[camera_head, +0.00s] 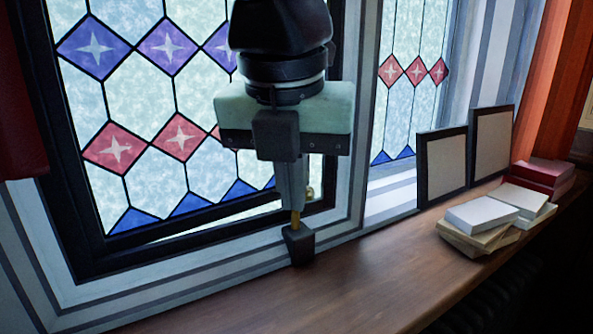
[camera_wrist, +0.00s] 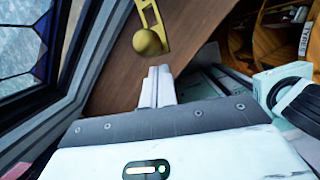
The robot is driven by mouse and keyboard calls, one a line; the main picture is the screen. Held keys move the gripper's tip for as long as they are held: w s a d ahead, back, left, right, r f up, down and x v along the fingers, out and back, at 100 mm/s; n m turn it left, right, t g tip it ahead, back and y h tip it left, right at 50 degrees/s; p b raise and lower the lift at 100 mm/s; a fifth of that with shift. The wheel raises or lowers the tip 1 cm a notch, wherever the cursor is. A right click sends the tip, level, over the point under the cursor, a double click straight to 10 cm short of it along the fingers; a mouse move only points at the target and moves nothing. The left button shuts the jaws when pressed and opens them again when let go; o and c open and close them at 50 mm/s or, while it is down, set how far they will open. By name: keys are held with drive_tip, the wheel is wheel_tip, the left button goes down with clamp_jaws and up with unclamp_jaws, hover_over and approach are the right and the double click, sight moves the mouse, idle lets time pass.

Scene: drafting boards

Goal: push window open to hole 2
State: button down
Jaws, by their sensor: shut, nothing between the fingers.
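The window (camera_head: 160,118) is a leaded stained-glass sash with blue and red diamonds in a dark frame, left and centre in the head view. I cannot tell how far it stands open. A corner of its dark frame (camera_wrist: 30,97) shows at the left of the wrist view. A brass stay bar (camera_wrist: 152,14) with a ball knob (camera_wrist: 147,42) lies just beyond my fingertips. My gripper (camera_head: 296,205) is shut and empty, low in front of the frame; its fingers also show in the wrist view (camera_wrist: 159,70). Hole 2 cannot be made out.
A dark block (camera_head: 299,244) stands at the sill's back edge below my fingers. The wooden sill (camera_head: 370,270) is clear in the middle. Two dark-framed panels (camera_head: 442,165) (camera_head: 491,143) lean at right, beside stacked books (camera_head: 480,228) and red books (camera_head: 543,172).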

drive_tip(key=shift+w+f, duration=0.15)
drive_tip(key=shift+w, duration=0.15)
